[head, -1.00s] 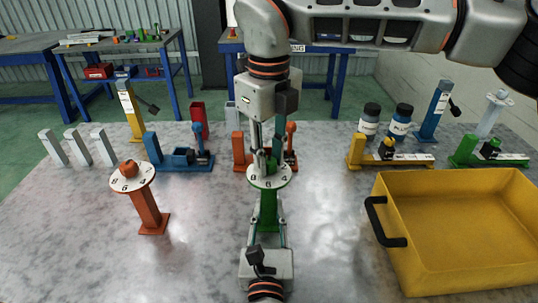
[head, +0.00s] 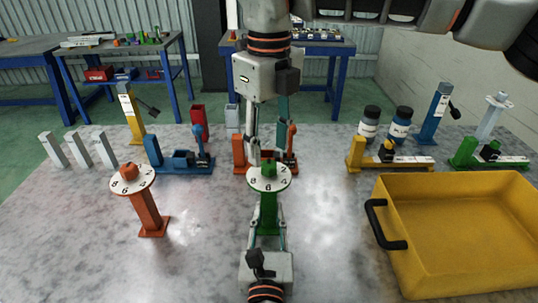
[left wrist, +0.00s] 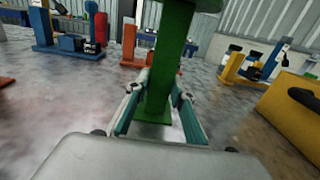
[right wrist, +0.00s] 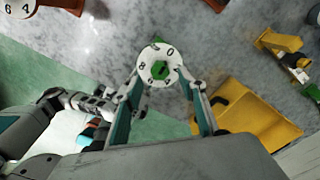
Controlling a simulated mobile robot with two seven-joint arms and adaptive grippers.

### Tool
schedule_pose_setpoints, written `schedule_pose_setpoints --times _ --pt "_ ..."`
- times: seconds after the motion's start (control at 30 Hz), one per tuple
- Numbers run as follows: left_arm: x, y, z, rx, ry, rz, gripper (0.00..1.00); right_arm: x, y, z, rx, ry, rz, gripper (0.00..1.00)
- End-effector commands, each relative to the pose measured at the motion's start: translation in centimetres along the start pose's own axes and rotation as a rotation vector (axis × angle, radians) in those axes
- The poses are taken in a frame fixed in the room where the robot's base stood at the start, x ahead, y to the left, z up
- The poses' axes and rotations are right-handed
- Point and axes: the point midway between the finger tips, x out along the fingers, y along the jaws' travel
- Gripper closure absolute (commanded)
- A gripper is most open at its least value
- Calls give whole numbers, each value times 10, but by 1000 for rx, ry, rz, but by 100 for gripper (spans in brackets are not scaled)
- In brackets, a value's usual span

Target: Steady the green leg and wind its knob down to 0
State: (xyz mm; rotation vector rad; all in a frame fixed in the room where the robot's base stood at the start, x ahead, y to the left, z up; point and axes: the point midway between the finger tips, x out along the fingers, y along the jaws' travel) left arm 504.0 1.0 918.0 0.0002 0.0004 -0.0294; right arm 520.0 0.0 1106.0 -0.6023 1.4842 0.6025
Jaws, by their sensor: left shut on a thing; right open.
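The green leg (head: 268,214) stands upright on the table at the middle front. A white numbered dial (head: 282,182) with a green knob (head: 269,169) tops it. The knob (right wrist: 160,70) and dial (right wrist: 147,58) also show from above in the right wrist view. My left gripper (head: 267,230) is shut on the leg's post below the dial; the left wrist view shows its fingers on either side of the green post (left wrist: 168,60). My right gripper (head: 268,152) points down over the knob, its fingers apart on either side and clear of it.
An orange leg (head: 146,210) with its own dial stands to the left. A yellow bin (head: 450,272) with a black handle is at the right. Behind are blue (head: 182,163) and orange (head: 240,155) fixtures and bottles (head: 400,124). Bare table lies between the legs.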

Motion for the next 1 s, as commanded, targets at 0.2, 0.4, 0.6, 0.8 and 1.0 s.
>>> schedule_pose_setpoints --times 0.2,0.4,0.6,0.8,1.0 --pt "0 0 -2 1 4 0 100 -47 0 0 2 -3 -3 59" --pt "0 0 -2 0 4 0 100 -74 0 0 0 -2 -1 59" --pt "0 0 -2 0 3 0 100 -84 0 0 0 0 0 59" --pt "0 0 -2 0 3 0 100 -84 0 0 -1 0 0 59" --pt "0 0 -1 0 3 0 61 -84 0 0 0 0 0 59"
